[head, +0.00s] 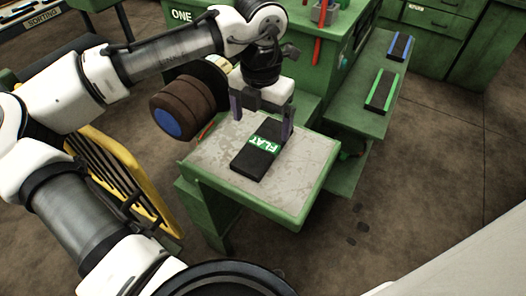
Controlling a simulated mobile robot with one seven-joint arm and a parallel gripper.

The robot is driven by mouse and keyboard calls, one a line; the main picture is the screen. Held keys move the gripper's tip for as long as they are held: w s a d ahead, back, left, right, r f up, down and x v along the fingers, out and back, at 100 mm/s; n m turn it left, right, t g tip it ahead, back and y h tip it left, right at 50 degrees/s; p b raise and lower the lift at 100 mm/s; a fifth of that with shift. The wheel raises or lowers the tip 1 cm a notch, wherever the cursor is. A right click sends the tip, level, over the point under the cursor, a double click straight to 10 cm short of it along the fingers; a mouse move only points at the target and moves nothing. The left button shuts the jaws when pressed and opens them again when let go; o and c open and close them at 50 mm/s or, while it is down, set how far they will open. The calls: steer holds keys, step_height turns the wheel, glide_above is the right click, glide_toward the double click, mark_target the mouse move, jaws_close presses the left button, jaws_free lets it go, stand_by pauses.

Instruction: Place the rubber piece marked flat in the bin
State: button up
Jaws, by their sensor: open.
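The rubber piece marked FLAT (249,163) is a black slab with a green band and white lettering. It lies on the grey top of a small green table (305,172). My gripper (260,127) is open above the table, over the far end of the piece, with one finger to each side. I cannot tell how high the fingertips are above it. At the left stands a yellow container with dark slats (112,165); I cannot tell whether it is the bin.
A dark roll with a blue end (180,108) is at the table's left. A green bench shelf at the right holds a green-banded black piece (380,92) and a blue-banded one (400,46). Red-handled tools (317,50) hang behind.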

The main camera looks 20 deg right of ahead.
mark_target(263, 144)
steer(key=shift+s+d+f+b, duration=0.1)
steer(key=shift+d+f+b, duration=0.05)
steer(key=shift+f+b, duration=1.65)
steer(key=shift+d+f+b, duration=0.1)
steer(key=shift+f+b, duration=1.4)
steer(key=shift+b, duration=0.45)
steer(key=shift+r, duration=0.1)
steer(key=shift+c, duration=0.4)
steer(key=c, duration=1.3)
steer(key=shift+o, duration=0.2)
steer(key=shift+r, duration=0.15)
